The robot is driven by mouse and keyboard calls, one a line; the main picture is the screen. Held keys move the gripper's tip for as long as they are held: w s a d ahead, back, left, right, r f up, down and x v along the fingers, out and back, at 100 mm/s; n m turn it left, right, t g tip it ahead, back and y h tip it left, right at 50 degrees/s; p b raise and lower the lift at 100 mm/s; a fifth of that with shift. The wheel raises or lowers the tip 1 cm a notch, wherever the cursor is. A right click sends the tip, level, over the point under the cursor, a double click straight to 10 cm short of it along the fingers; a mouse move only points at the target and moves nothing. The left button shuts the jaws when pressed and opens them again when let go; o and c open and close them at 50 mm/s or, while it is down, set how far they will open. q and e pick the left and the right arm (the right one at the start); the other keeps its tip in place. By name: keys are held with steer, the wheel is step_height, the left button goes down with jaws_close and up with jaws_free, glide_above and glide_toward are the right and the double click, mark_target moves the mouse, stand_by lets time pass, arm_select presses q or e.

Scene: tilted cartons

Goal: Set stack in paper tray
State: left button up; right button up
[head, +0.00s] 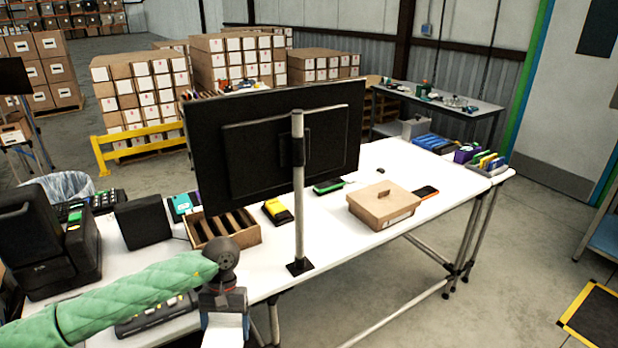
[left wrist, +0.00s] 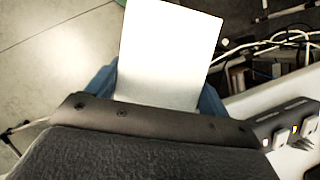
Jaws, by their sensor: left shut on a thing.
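My left gripper (head: 225,318) is at the near front edge of the white table, low in the head view. It is shut on a white stack of paper (head: 226,336). In the left wrist view the stack (left wrist: 168,50) sticks out flat and pale between the blue fingers of the gripper (left wrist: 162,98). The stack is in front of the table edge, with floor beneath part of it in the wrist view. I cannot tell for sure which container is the paper tray. My right gripper is not in view.
A brown divided tray (head: 250,236) stands on the white table (head: 345,255), behind the gripper. A monitor on a pole (head: 298,190) rises beside it. Black devices (head: 45,240) crowd the left. A lidded carton (head: 384,206) sits to the right. White cables (left wrist: 270,45) show in the wrist view.

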mark_target(226, 319)
arm_select(q)
steer(key=shift+w+r+b, duration=0.3)
steer(key=shift+w+r, duration=0.85)
steer(key=shift+w, duration=0.2)
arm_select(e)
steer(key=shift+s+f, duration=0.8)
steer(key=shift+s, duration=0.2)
arm_select(q)
steer(key=shift+s, duration=0.1)
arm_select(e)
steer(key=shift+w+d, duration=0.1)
